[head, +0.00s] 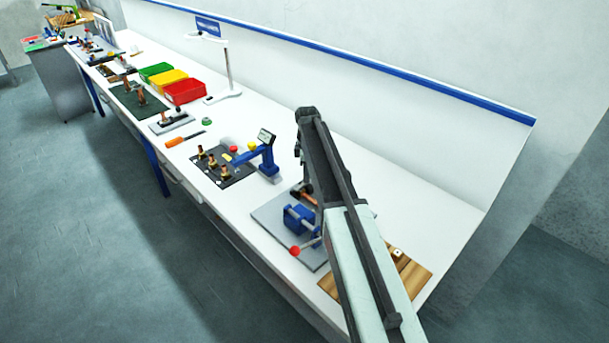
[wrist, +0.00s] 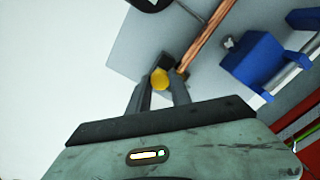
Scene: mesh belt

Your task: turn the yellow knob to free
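The yellow knob (wrist: 159,79) is a small faceted piece beside a dark block in the wrist view. My gripper (wrist: 161,82) points at it, with its two grey fingers apart and a gap between them. The knob appears in line with this gap, at the fingertips. I cannot tell whether the fingertips touch it. A copper-coloured rod (wrist: 205,35) runs up and right from the dark block. In the head view the knob is hidden behind my arm.
A grey plate (head: 270,215) carries a blue clamp block (head: 300,217), which also shows in the wrist view (wrist: 252,60). A red ball-ended lever (head: 295,251) sticks out at the front. A wooden board (head: 415,275) lies to the right. A blue stand (head: 262,155) is at left.

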